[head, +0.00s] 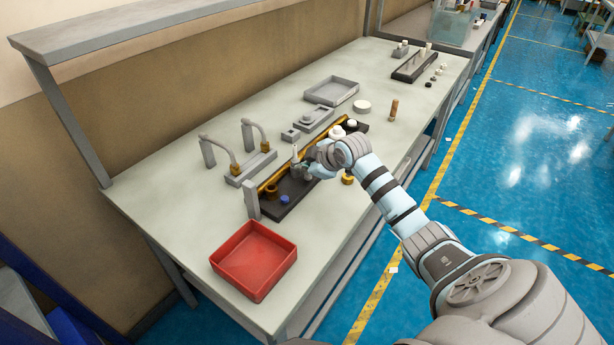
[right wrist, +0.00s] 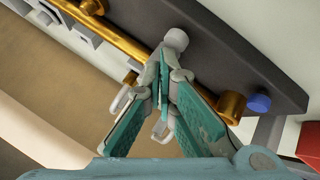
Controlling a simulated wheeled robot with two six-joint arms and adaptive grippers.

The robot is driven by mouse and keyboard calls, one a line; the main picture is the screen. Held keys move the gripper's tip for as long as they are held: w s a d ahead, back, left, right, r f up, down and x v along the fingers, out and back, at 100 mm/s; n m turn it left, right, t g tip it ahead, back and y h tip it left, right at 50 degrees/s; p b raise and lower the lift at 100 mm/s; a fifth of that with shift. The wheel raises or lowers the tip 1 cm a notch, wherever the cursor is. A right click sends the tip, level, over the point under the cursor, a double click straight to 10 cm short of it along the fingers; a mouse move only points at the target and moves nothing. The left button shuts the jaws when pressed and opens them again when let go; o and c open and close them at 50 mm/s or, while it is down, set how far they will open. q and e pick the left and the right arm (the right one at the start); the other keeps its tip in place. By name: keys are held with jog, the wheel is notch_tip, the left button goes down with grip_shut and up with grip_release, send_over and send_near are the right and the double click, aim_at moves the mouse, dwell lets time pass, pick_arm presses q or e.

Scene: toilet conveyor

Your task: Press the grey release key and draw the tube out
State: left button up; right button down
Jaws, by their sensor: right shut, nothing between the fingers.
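My right gripper (head: 308,168) is over the dark fixture (head: 300,188) on the bench. In the right wrist view its fingertips (right wrist: 164,82) are together, with nothing seen between them. A grey rounded knob (right wrist: 176,40), possibly the release key, is just beyond the tips; I cannot tell whether they touch it. A long golden tube (right wrist: 118,38) runs along the edge of the dark base (right wrist: 235,50) and passes behind the fingers. A brass cylinder (right wrist: 232,106) and a blue button (right wrist: 258,102) are right of the gripper. My left gripper is out of view.
A red tray (head: 254,260) stands at the near end of the bench. A grey stand with two curved pipes (head: 250,165) is left of the fixture. A grey tray (head: 331,91), a white disc (head: 362,106) and a brown peg (head: 394,109) are farther back.

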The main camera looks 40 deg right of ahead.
aim_at(306, 177)
jog(key=shift+f, duration=0.55)
dwell(0.4)
jog(key=shift+r+p, duration=1)
jog(key=shift+p, duration=0.05)
jog(key=shift+r, duration=0.1)
notch_tip(306, 177, up, 5)
jog(key=p, duration=0.5)
jog(key=shift+p, duration=0.3)
